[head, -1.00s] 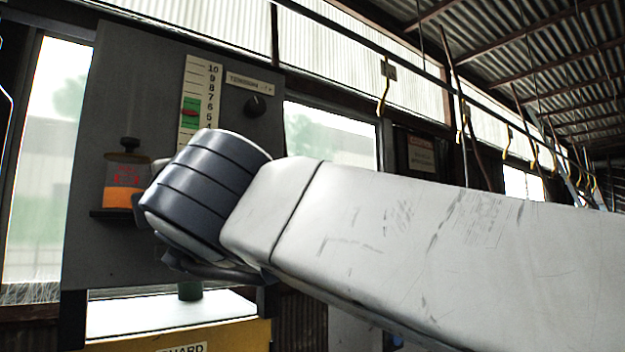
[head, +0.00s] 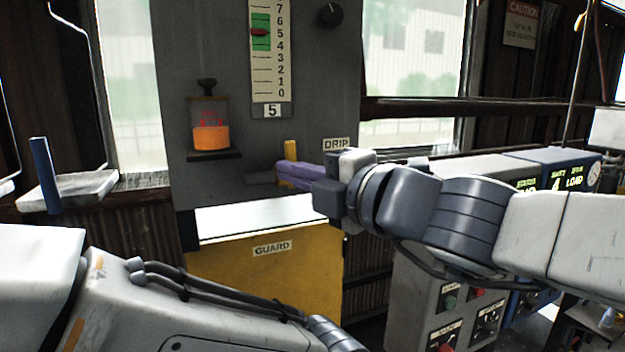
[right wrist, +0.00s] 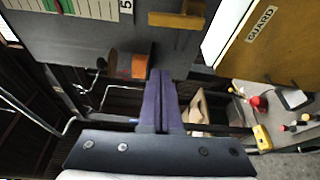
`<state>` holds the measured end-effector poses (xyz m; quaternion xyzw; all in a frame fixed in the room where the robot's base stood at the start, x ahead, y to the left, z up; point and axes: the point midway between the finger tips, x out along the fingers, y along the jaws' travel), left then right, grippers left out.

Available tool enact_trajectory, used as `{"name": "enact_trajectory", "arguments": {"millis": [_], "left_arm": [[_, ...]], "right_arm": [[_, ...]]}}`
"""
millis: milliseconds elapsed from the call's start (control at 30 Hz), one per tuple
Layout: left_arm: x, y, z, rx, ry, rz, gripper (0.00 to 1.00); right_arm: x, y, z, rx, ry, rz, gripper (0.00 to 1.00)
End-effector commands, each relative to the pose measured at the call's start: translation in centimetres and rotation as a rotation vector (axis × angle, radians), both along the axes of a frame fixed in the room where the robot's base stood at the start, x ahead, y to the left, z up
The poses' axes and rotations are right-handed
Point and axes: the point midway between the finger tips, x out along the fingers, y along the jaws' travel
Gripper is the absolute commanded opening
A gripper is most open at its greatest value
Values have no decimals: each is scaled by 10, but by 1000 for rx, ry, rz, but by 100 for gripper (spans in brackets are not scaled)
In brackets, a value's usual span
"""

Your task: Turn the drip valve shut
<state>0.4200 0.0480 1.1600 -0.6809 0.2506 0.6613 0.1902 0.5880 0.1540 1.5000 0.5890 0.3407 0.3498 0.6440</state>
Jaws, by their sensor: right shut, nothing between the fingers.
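The drip valve has a yellow lever (head: 291,150) that stands upright on the grey panel, left of the DRIP label (head: 337,144). My right gripper (head: 280,172) is shut and empty, with its purple fingers crossing in front of the lever's lower part in the head view. In the right wrist view the lever (right wrist: 178,18) lies beyond the closed fingertips (right wrist: 161,74), with a gap between them in the picture. I cannot tell whether they touch. My left arm shows at the bottom left, but its gripper is out of view.
A cup with orange liquid (head: 211,138) stands on a small shelf left of the lever. Above is a number scale (head: 266,50) with a 5 below it. The yellow guard (head: 265,270) is below. Control boxes (head: 440,290) stand at the right.

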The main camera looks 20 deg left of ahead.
Motion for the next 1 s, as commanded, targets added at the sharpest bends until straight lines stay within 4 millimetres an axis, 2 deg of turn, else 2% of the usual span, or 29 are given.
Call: {"name": "enact_trajectory", "arguments": {"millis": [33,100,367,433,600,1000], "left_arm": [[0,0,-16,0,0,0,50],[0,0,-7,1,1,0,50],[0,0,-2,0,0,0,50],[0,0,10,0,0,0,50],[0,0,21,0,0,1,50],[0,0,23,0,0,1,50]], "right_arm": [[3,6,-8,1,-3,0,0],[12,21,-2,-1,3,2,0],[41,68,-2,-1,2,1,0],[51,60,5,-1,-1,-8,0],[63,43,4,-1,-1,-5,0],[67,37,1,0,-1,-2,0]]}}
